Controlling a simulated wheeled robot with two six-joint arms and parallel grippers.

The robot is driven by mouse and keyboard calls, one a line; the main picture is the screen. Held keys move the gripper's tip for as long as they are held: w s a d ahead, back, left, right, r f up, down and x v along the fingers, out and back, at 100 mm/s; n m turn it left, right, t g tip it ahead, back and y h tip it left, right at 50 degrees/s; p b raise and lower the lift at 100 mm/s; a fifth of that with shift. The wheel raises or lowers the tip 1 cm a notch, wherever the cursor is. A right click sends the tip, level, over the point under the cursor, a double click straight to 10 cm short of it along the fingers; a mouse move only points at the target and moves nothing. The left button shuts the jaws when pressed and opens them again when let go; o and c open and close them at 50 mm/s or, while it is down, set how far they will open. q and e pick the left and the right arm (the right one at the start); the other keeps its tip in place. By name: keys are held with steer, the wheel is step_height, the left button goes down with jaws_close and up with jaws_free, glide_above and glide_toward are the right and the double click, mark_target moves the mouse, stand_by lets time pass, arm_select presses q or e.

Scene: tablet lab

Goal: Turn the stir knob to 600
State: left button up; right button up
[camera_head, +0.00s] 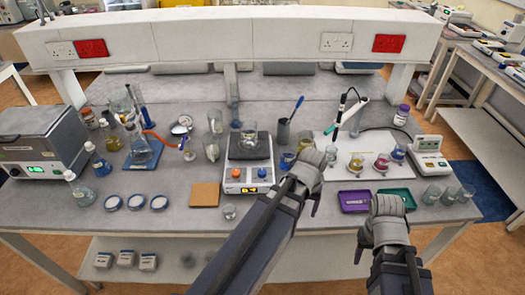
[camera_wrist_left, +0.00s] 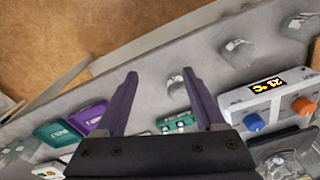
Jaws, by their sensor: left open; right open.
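The hotplate stirrer (camera_head: 242,187) stands mid-bench with a beaker (camera_head: 249,134) on its dark top plate. Its front has an orange knob (camera_head: 235,172) and a blue knob (camera_head: 261,172); I cannot read which is the stir knob. In the left wrist view the blue knob (camera_wrist_left: 253,122) and orange knob (camera_wrist_left: 304,106) lie right of the fingers, and the lit display (camera_wrist_left: 267,86) seems to read 23 °C. My left gripper (camera_head: 318,172) is open and empty, right of the stirrer, apart from both knobs. My right gripper (camera_head: 388,208) is open, farther right at the bench's front edge.
A small glass (camera_head: 229,212) stands before the stirrer, and a brown square pad (camera_head: 205,194) lies left of it. Purple (camera_head: 354,200) and green (camera_head: 400,194) trays lie near the right gripper. Beakers of coloured liquid stand on a white board (camera_head: 330,160) behind the left gripper.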

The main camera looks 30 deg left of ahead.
arm_select(q)
steer(key=w+a+r+n+p, duration=0.2)
steer(key=a+r+n, duration=0.1)
steer(key=r, duration=0.2)
steer(key=n+p, duration=0.2)
steer(key=n, duration=1.8)
glide_above(262, 171)
steer(key=shift+d+r+g, duration=0.3)
steer(key=shift+d+r, duration=0.15)
steer(key=shift+w+a+n, duration=0.1)
steer(key=shift+a+n, duration=0.5)
arm_select(e)
step_height(262, 171, up, 6)
steer(key=shift+f, duration=0.1)
arm_select(q)
step_height(262, 171, down, 8)
steer(key=b, duration=0.8)
steer(key=shift+d+r, duration=0.1)
steer(key=shift+d, duration=0.05)
arm_select(e)
step_height(262, 171, down, 8)
steer(key=shift+r, duration=0.2)
